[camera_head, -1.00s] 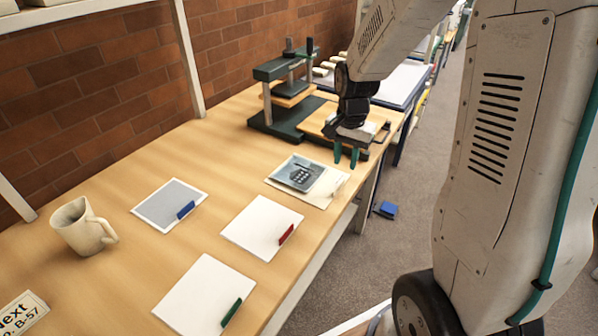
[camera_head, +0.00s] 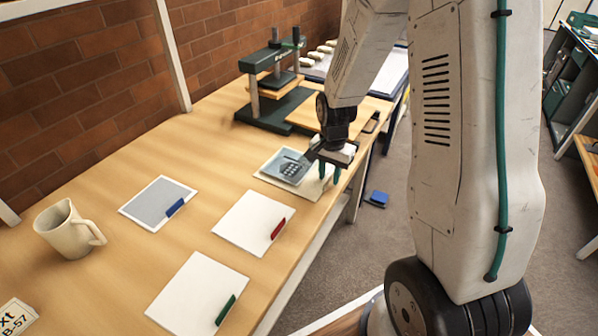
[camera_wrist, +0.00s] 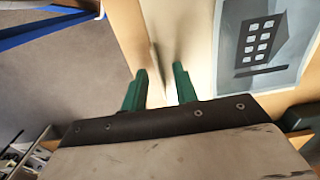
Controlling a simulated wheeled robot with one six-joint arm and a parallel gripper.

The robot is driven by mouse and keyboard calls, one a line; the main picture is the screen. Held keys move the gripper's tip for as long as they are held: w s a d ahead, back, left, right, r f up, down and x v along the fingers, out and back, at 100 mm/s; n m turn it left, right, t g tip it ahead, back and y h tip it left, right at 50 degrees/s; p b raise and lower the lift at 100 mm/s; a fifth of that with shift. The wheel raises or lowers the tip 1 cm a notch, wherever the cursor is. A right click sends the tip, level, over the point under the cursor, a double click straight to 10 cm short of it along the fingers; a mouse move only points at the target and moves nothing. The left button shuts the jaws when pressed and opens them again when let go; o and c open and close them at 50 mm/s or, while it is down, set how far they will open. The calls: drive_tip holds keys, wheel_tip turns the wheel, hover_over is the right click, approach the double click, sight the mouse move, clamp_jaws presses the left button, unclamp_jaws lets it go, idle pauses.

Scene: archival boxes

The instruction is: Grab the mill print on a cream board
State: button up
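The mill print (camera_head: 287,166), a grey-blue picture with a dark building, lies on a cream board (camera_head: 312,190) near the table's right edge. In the wrist view the print (camera_wrist: 262,45) is at the upper right, and the cream board (camera_wrist: 190,30) reaches left of it. A thin upright cream tab (camera_wrist: 155,58) shows on the board near the table edge. My gripper (camera_head: 329,178) has green fingers pointing down over the board's right end. In the wrist view my gripper (camera_wrist: 158,85) is open, with the tab just beyond the gap; I cannot tell whether the fingers straddle it.
A grey sheet with a blue tab (camera_head: 158,203), a white sheet with a red tab (camera_head: 250,222) and one with a green tab (camera_head: 197,290) lie nearby. A mug (camera_head: 68,230) stands left. A dark green press (camera_head: 275,105) stands behind. A blue object (camera_head: 376,198) lies on the floor.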

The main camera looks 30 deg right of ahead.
clamp_jaws()
drive_tip(key=shift+r, duration=0.1)
